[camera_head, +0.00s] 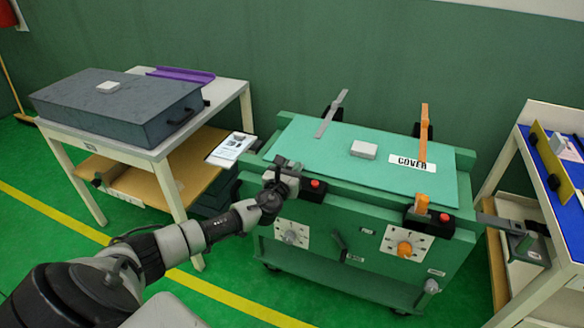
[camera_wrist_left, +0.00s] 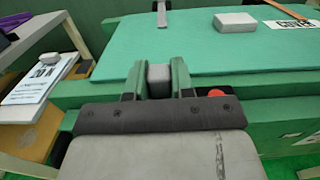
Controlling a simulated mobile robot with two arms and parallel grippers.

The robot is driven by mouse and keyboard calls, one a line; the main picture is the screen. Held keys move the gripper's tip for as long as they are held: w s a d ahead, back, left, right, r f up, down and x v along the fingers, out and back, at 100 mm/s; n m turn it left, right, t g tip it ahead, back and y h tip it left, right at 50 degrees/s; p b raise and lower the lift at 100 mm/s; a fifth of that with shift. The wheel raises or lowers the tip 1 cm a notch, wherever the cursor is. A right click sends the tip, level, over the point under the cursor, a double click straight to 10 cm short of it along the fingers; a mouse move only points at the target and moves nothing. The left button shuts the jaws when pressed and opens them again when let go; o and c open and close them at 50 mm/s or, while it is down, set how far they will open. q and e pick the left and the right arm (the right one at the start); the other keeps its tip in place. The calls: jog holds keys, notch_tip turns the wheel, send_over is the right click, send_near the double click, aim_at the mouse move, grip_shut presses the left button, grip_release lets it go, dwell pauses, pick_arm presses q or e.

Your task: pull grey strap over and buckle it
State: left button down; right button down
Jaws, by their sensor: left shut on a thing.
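The grey strap (camera_head: 331,113) rises tilted from the dark clip at the back left of the green cover (camera_head: 310,150), its lower end over the cover. In the left wrist view its lower part (camera_wrist_left: 162,14) shows at the top. My left gripper (camera_head: 287,177) is at the front left buckle, beside its red button (camera_head: 315,184). In the left wrist view its fingers (camera_wrist_left: 158,80) are shut on a small grey block, apart from the strap; it looks like the buckle's grey lever. The gripper hides much of this buckle. My right gripper is not in view.
An orange strap (camera_head: 424,130) stands at the back right, with an orange lever (camera_head: 421,204) at the front right buckle. A pale block (camera_head: 363,150) lies on the cover. A table with a dark case (camera_head: 118,105) stands left, a blue-topped shelf (camera_head: 566,205) right.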

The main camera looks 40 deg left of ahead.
pick_arm(q)
jog(key=shift+s+d+f, duration=0.15)
jog(key=shift+d+f, duration=0.05)
jog(key=shift+f, duration=0.2)
jog(key=c, duration=1.2)
grip_release()
jog(key=shift+s, duration=0.1)
jog(key=shift+c, duration=0.2)
jog(key=shift+o, duration=1.4)
jog(key=shift+s+a+r, duration=0.1)
jog(key=shift+s+r, duration=0.15)
jog(key=shift+r, duration=0.1)
jog(key=shift+w, duration=0.15)
jog(key=v, duration=1)
jog(key=shift+s+p, duration=0.4)
jog(key=shift+p, duration=0.05)
